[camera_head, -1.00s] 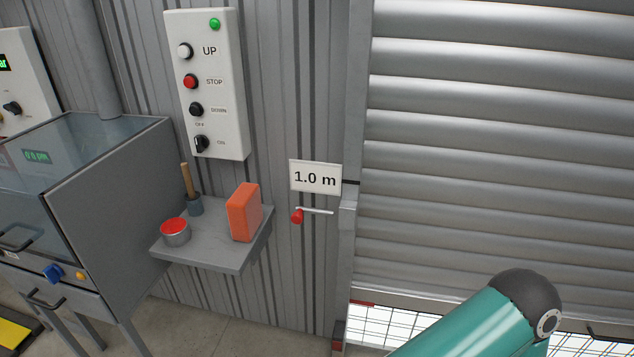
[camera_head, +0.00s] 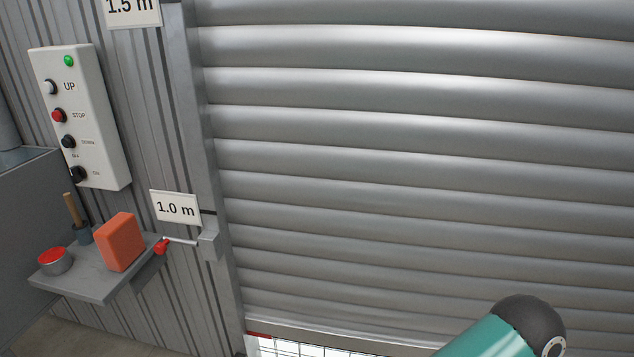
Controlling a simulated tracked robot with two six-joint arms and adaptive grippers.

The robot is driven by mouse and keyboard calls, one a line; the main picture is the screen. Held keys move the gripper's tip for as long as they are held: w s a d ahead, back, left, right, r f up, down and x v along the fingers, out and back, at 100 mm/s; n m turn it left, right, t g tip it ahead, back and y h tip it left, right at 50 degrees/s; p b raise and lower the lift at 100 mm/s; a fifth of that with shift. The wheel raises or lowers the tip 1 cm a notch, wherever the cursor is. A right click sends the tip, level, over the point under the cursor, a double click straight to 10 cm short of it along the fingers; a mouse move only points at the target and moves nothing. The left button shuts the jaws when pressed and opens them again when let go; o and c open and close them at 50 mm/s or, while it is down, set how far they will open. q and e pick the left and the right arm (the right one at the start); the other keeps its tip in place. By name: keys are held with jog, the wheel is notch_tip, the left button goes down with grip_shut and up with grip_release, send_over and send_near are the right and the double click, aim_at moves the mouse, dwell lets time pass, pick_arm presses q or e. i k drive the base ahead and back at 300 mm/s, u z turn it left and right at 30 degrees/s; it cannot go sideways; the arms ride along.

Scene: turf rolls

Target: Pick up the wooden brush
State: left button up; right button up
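The wooden brush (camera_head: 73,209) stands upright, leaning slightly, in a small dark blue-grey holder (camera_head: 83,234) at the back of a grey wall shelf (camera_head: 95,284). Only its wooden handle shows; its lower end is hidden in the holder. A small grey tin with a red top (camera_head: 54,261) is in front of it, and an orange block (camera_head: 120,242) stands to its right. Neither of my grippers is in view. A teal arm link of mine shows at the bottom right, well away from the shelf.
A red-handled lever (camera_head: 161,246) sticks out right of the shelf. A grey cabinet (camera_head: 28,205) stands close on the left. A ribbed roller door (camera_head: 420,170) fills the right.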

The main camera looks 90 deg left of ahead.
aim_at(71, 205)
jog(key=z, duration=0.6)
jog(key=i, duration=0.2)
jog(key=u, duration=2)
jog(key=i, duration=0.15)
jog(key=u, duration=2.05)
jog(key=i, duration=0.2)
jog(key=u, duration=1.35)
jog(key=k, duration=0.3)
jog(key=u, duration=0.45)
jog(key=i, duration=1.35)
jog(key=z, duration=0.5)
